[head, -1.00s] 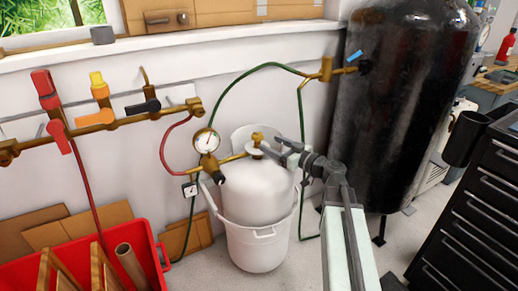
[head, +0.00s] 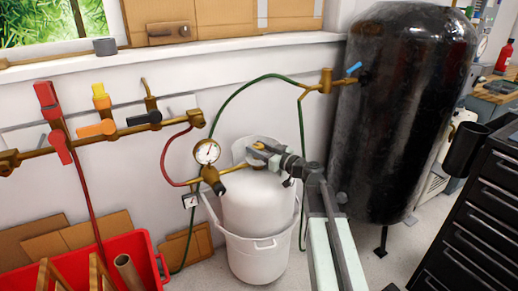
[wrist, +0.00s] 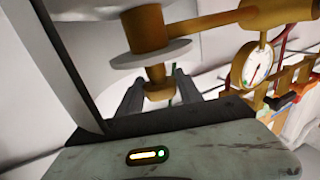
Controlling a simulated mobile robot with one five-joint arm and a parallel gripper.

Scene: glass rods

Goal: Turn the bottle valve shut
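The white bottle (head: 258,205) stands upright in a white tub (head: 262,248). Its brass valve (head: 258,147) is on top, partly hidden by my gripper (head: 266,153) in the head view. In the wrist view the valve shows as a brass stem with a pale disc (wrist: 150,55) and a brass knob (wrist: 158,92) at its end. My gripper's fingers (wrist: 159,93) stand apart, one on each side of the knob. I cannot tell whether they touch it.
A pressure gauge (head: 207,152) on a brass pipe is left of the valve. A green hose (head: 245,84) arches behind the bottle. A black tank (head: 400,120) stands right of my arm. A red bin (head: 88,262) is at the lower left.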

